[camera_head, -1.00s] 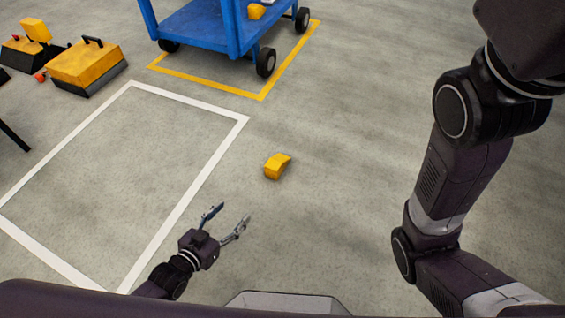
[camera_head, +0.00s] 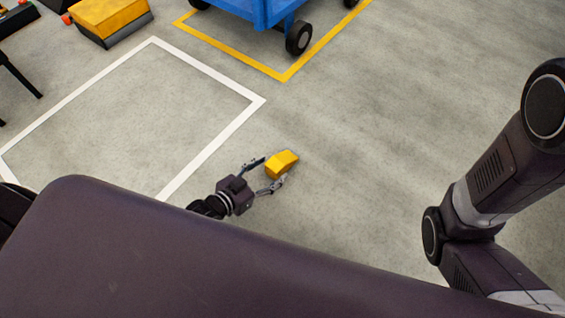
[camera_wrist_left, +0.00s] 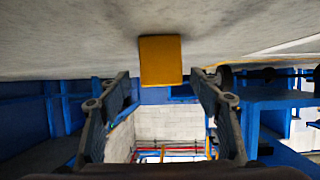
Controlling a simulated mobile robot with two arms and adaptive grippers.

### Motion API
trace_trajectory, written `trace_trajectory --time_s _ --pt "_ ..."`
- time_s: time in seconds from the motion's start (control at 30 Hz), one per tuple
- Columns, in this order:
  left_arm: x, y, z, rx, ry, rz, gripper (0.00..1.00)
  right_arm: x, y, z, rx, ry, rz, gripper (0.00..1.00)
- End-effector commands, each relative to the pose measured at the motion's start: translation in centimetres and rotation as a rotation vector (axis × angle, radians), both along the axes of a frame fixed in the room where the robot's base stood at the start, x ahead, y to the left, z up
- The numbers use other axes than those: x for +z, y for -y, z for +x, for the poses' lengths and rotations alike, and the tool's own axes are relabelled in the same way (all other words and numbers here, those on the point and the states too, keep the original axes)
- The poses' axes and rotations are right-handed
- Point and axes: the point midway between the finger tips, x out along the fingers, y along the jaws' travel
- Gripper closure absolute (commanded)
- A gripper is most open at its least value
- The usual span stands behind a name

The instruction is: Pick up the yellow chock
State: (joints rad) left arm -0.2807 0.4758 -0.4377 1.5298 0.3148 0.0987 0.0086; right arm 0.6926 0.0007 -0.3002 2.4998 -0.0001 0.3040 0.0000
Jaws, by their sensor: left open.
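The yellow chock (camera_head: 282,163) lies on the grey concrete floor, to the right of the white floor rectangle. My left gripper (camera_head: 268,174) is open beside it in the head view, with its fingers pointing at the chock and one finger along its near side. In the left wrist view the chock (camera_wrist_left: 161,61) shows at the top middle, between and beyond the open fingertips of the left gripper (camera_wrist_left: 160,88). I cannot tell whether either finger touches it. My right arm is at the right, but its gripper is outside the picture.
A blue cart (camera_head: 262,10) with black wheels stands at the top, by a yellow floor line (camera_head: 333,42). A yellow and black toolbox (camera_head: 108,18) is at the top left. The white rectangle (camera_head: 215,72) encloses bare floor. The floor right of the chock is clear.

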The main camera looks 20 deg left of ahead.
Motion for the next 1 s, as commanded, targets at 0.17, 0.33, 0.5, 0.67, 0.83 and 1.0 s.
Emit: trace_trajectory --time_s 0.17,0.33,0.5,0.67,0.83,1.0 --pt "-0.8 0.4 1.0 0.000 0.002 -0.001 0.42 -1.2 0.0 -0.2 -0.001 0.004 -0.001 1.00" --pt "-1.9 0.9 2.5 0.000 0.002 -0.002 0.42 -3.3 0.0 -0.2 -0.001 0.004 -0.001 1.00" --pt "-2.4 1.6 4.0 0.000 0.003 -0.002 0.42 -4.8 0.0 -0.2 -0.001 0.004 -0.001 1.00" --pt "-2.5 1.9 4.7 0.000 0.001 0.000 0.42 -5.2 0.0 -0.2 -0.001 0.005 0.000 1.00" --pt "-2.4 1.9 4.8 0.000 0.001 0.000 0.42 -5.2 0.0 -0.2 0.000 0.005 -0.001 1.00" --pt "-2.4 1.9 4.7 0.000 0.000 -0.001 0.51 -5.1 0.0 -0.2 0.000 0.005 -0.001 1.00"
